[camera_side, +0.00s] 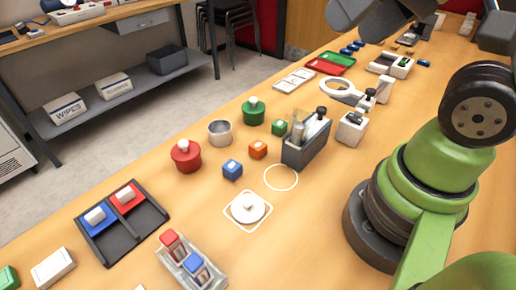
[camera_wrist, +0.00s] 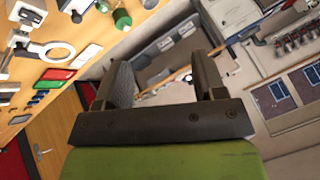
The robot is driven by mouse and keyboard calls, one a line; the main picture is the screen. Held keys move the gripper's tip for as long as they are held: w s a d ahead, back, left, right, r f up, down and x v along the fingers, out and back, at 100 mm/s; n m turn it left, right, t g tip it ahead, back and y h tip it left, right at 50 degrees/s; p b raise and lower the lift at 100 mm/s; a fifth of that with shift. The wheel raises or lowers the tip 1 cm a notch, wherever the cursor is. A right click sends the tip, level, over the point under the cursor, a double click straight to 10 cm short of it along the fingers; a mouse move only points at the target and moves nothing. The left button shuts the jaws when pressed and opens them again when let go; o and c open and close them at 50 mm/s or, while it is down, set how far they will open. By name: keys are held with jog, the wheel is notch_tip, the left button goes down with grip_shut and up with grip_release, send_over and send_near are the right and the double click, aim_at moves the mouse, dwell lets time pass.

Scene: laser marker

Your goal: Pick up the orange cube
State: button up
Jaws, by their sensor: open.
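The orange cube (camera_side: 258,149) sits on the wooden table in the side view, between a blue cube (camera_side: 232,169) and a green cube (camera_side: 279,127). The cubes carry small pale marks on top. My gripper (camera_wrist: 158,75) shows in the wrist view with its two dark fingers apart and nothing between them. It points out over the table edge toward the room. In the side view my gripper's fingers are not clearly seen; dark parts of my arm show at the top right. I cannot make out the orange cube in the wrist view.
A grey caddy (camera_side: 305,153) with tools stands close right of the orange cube. A metal cup (camera_side: 220,132), a red lidded pot (camera_side: 186,156) and a green lidded pot (camera_side: 253,112) stand around the cubes. A white ring (camera_side: 281,177) and a square plate (camera_side: 248,211) lie in front.

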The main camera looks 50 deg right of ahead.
jog(key=w+f+g, duration=0.2)
jog(key=w, duration=0.5)
jog(key=n+g+h, duration=0.2)
jog(key=n+g, duration=0.1)
jog(key=g, duration=0.2)
send_over(256, 143)
jog(key=f, duration=2.2)
jog(key=shift+w+a+f, duration=0.1)
jog(key=shift+a+f, duration=0.15)
jog(key=shift+f, duration=0.05)
jog(key=shift+d+f, duration=0.2)
jog(key=shift+f, duration=2.85)
jog(key=c, duration=1)
jog(key=shift+r, duration=0.1)
